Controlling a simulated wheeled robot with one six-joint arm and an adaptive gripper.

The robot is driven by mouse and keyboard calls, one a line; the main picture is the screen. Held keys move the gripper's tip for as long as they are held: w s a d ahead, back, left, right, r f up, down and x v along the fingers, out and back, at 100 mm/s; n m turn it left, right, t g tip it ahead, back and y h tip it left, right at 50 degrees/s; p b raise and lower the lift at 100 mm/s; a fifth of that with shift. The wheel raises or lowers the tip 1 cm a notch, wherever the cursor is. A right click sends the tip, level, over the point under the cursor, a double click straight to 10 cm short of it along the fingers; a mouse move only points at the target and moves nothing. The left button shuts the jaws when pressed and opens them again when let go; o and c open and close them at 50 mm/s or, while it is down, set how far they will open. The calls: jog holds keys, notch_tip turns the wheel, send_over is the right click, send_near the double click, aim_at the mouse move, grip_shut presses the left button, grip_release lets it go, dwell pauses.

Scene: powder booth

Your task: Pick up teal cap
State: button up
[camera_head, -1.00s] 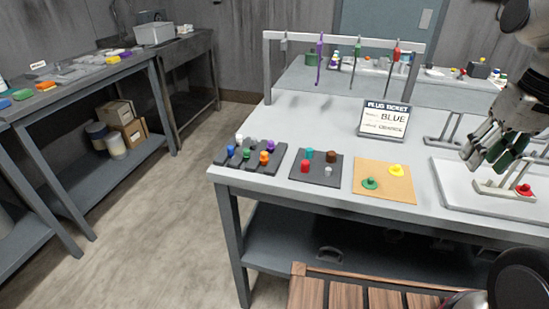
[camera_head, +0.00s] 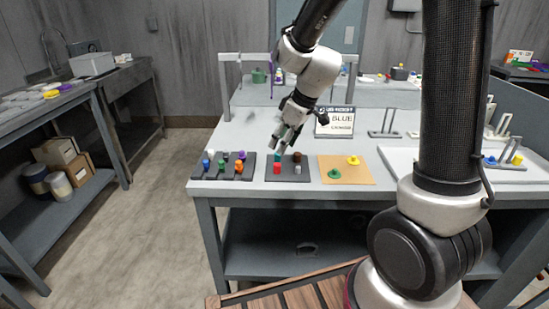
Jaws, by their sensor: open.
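The small teal cap (camera_head: 279,157) stands on the dark square mat (camera_head: 300,178) on the workbench, at the mat's back left. A red cap (camera_head: 277,168), a dark brown cap (camera_head: 297,157) and a small grey cap (camera_head: 297,169) share the mat. My gripper (camera_head: 283,143) is open and points down, just above and behind the teal cap in the picture. It looks empty, and its fingertips appear apart from the cap. The gap's depth is hard to judge.
Left of the mat is a dark rack (camera_head: 222,172) of coloured plugs. To the right is an orange-tan board (camera_head: 346,175) with green and yellow pieces. A ticket sign reading BLUE (camera_head: 340,122) stands behind. A grey rail frame (camera_head: 224,90) rises at the back.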

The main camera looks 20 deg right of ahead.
aim_at(278, 157)
jog(key=x, duration=0.5)
jog(key=shift+w+d, duration=0.15)
jog(key=shift+w, duration=0.05)
jog(key=c, duration=0.7)
